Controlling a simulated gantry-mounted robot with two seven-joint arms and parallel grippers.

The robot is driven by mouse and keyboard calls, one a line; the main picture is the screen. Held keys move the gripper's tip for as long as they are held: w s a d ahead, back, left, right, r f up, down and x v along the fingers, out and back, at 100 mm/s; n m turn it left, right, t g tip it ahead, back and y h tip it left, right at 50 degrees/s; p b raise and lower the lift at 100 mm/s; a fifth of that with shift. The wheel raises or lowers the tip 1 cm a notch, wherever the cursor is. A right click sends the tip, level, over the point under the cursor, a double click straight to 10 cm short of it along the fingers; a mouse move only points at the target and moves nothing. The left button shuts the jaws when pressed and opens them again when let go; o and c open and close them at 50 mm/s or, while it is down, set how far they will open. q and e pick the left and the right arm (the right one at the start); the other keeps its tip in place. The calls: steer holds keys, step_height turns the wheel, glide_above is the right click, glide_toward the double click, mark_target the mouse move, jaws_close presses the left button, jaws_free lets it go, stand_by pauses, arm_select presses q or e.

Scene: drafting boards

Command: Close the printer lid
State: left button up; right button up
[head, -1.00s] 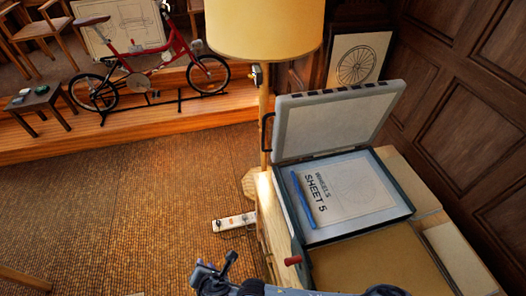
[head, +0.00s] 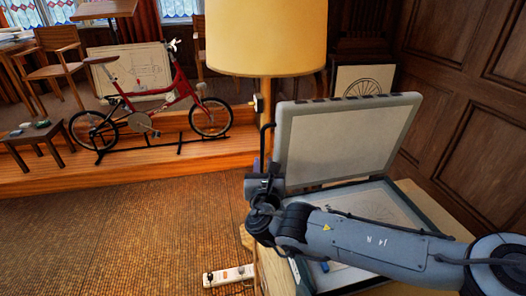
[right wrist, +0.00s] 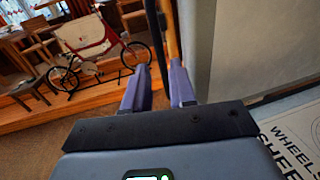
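The printer lid (head: 345,140) stands raised and tilted back on the printer (head: 440,215), with a pale inner face. It also shows at the right of the right wrist view (right wrist: 262,45). A black handle (head: 266,140) is on the lid's left edge. My right gripper (head: 257,168) is at the lower end of this handle. In the right wrist view its two purple fingers (right wrist: 159,82) are apart, with a dark upright bar (right wrist: 155,35), seemingly the handle, between them; contact is unclear. My right forearm hides much of the printer bed. My left gripper is out of view.
A paper sheet (head: 375,203) lies on the printer bed. A lamp with a yellow shade (head: 265,38) stands close behind my right gripper. A power strip (head: 229,276) lies on the floor. A red bicycle (head: 160,100) stands on a raised wooden platform. Floor at left is clear.

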mark_target(263, 149)
steer(key=w, duration=0.3)
steer(key=w+b, duration=0.1)
steer(key=w, duration=0.2)
steer(key=w+a, duration=0.1)
steer(key=w, duration=0.2)
steer(key=shift+w+a, duration=0.1)
steer(key=shift+w, duration=0.55)
steer(key=shift+r, duration=0.1)
steer(key=shift+c, duration=0.3)
jaws_close()
